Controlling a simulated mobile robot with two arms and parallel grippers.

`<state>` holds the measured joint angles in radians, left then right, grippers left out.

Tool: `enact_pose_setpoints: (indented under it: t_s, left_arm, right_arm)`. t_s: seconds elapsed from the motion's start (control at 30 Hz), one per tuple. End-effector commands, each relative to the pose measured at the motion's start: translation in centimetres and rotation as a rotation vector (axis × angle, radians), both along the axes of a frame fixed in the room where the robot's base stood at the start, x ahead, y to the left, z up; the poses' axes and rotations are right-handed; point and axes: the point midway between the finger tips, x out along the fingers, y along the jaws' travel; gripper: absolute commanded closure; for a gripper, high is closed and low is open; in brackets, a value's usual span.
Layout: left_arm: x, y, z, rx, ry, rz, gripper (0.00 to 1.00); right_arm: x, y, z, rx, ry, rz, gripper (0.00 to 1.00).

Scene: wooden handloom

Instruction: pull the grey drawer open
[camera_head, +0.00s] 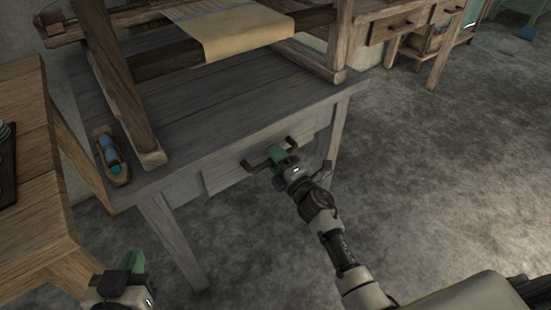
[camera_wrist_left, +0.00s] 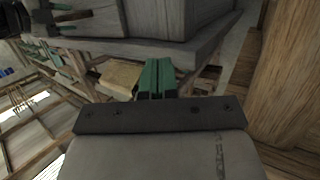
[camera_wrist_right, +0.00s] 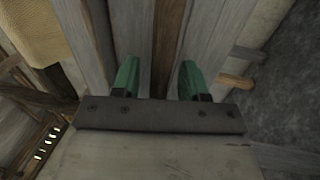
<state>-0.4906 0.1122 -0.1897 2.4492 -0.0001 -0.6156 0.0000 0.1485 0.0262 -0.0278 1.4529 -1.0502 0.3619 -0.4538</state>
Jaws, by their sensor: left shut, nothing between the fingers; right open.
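The grey drawer (camera_head: 225,177) sits under the top of the grey wooden table and looks shut, its front about flush with the table's side. Its brown handle (camera_head: 256,165) stands out from the front. My right gripper (camera_head: 279,156) is at the middle of the handle, hiding part of it. In the right wrist view the green fingers (camera_wrist_right: 159,80) are open, with a brown bar between them that looks like the handle; whether they touch it I cannot tell. My left gripper (camera_head: 130,265) is shut and empty, low at the left, away from the drawer; it also shows in the left wrist view (camera_wrist_left: 156,78).
A wooden loom frame (camera_head: 120,95) with tan cloth (camera_head: 235,32) stands on the grey table (camera_head: 190,115). A shuttle with blue thread (camera_head: 110,155) lies near its left edge. A brown table (camera_head: 30,200) is at the left. The floor (camera_head: 440,170) at right is clear.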

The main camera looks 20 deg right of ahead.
Motion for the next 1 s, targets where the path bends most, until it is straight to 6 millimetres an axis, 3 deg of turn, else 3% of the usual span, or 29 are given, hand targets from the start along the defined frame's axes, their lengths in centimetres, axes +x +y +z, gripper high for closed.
enact_pose_setpoints:
  t_s: [0.1, 0.4, 0.77, 1.0]
  left_arm:
    - [0.0, 0.0, 0.0, 0.0, 0.0, 0.0, 1.0]
    - [0.0, 0.0, 0.0, 0.0, 0.0, 0.001, 1.0]
    - [-0.2, 0.1, -0.3, 0.008, 0.036, 0.001, 1.0]
    - [-2.1, 1.1, -2.9, 0.064, 0.273, 0.018, 1.0]
  right_arm:
    - [0.0, 0.0, 0.0, 0.0, 0.0, 0.0, 0.56]
    - [0.0, 0.0, 0.0, 0.0, 0.0, 0.0, 1.0]
    - [-0.6, -0.2, 0.1, 0.0, 0.001, 0.0, 1.0]
    - [-4.1, -1.5, 0.1, -0.002, 0.005, 0.0, 1.0]
